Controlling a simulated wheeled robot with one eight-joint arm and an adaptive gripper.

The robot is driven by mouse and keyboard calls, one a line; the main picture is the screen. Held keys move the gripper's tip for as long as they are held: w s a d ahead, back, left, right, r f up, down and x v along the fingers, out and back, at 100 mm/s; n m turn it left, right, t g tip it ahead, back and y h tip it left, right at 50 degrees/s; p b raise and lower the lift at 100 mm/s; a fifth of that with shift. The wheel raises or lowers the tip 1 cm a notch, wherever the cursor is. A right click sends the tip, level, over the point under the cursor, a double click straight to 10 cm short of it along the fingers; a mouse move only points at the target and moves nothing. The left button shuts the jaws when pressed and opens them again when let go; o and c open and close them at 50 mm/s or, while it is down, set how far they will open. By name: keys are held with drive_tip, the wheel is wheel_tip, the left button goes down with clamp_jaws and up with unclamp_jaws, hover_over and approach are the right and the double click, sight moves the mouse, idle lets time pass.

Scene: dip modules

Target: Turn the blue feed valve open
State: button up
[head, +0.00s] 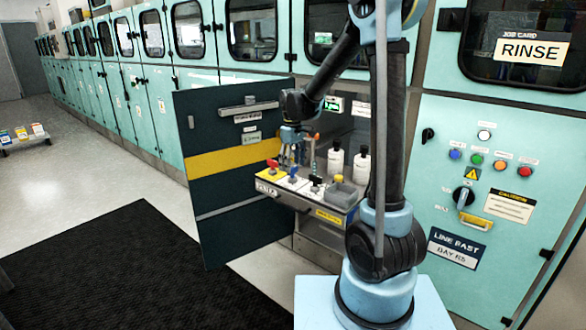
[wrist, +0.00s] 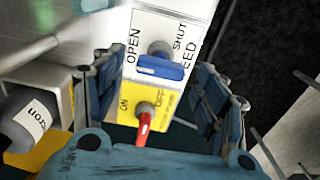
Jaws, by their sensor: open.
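The blue feed valve (head: 292,170) is on the pulled-out drawer (head: 268,186) in the head view. In the wrist view its blue handle (wrist: 160,68) lies crosswise below a grey hub, on a white plate. OPEN is printed left of it and SHUT upper right. I cannot tell its exact setting. My gripper (head: 292,138) is above the front left of the drawer, pointing down. In the wrist view the fingers of my gripper (wrist: 158,82) are apart, on either side of the blue handle. Nothing is held between them, and contact is not visible.
A red handle (wrist: 145,122) on a yellow ON/OFF plate is close by the blue one. White bottles (head: 335,161) and a grey bin (head: 345,195) are right of the valves. An open dark door (head: 225,215) stands left of the drawer. A black mat (head: 130,270) covers floor.

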sight(293, 167)
wheel_tip(293, 167, up, 10)
drive_tip(key=shift+r, duration=0.25)
idle(0.4)
drive_tip(key=s+d+f+m+t, duration=0.1)
drive_tip(key=s+d+m, duration=0.4)
drive_tip(key=s+d, duration=1.1)
drive_tip(key=s+d+f+m, duration=0.2)
drive_tip(key=s+f, duration=0.4)
drive_tip(key=s, duration=0.2)
drive_tip(key=s+d+f+m+t, duration=0.1)
drive_tip(key=s+d+f+m, duration=0.2)
drive_tip(key=s+f, duration=0.2)
drive_tip(key=s, duration=0.3)
drive_tip(key=shift+d+f, duration=0.35)
drive_tip(key=shift+f, duration=0.05)
